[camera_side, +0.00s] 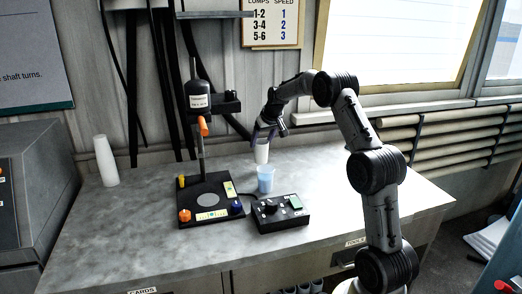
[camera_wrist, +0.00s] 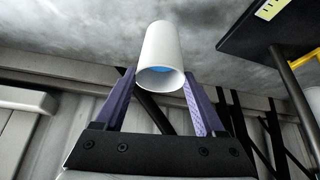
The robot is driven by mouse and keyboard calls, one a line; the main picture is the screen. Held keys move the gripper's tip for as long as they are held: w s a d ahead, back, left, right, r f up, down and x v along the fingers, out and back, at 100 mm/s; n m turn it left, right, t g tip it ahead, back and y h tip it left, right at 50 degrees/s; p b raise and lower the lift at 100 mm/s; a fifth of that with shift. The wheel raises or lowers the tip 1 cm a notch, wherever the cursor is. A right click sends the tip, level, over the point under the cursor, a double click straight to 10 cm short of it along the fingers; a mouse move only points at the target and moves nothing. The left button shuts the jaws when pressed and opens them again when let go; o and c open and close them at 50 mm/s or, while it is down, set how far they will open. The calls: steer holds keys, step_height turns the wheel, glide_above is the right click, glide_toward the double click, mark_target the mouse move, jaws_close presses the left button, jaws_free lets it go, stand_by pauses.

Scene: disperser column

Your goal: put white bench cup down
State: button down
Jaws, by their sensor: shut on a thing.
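The pale blue cup cannot be made out in the wrist view.
The disperser column (camera_side: 198,102) stands on a black base (camera_side: 210,212) left of the cups. A control box (camera_side: 279,213) sits in front of them. A white cup stack (camera_side: 106,162) is at the left. The bench (camera_side: 335,190) is clear to the right.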

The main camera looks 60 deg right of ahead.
mark_target(261, 149)
steer(key=shift+w+d+f, duration=0.1)
steer(key=shift+w+f, duration=0.1)
steer(key=shift+w+d+f, duration=0.15)
steer(key=shift+f, duration=1.6)
steer(key=shift+f, duration=0.2)
jaws_free()
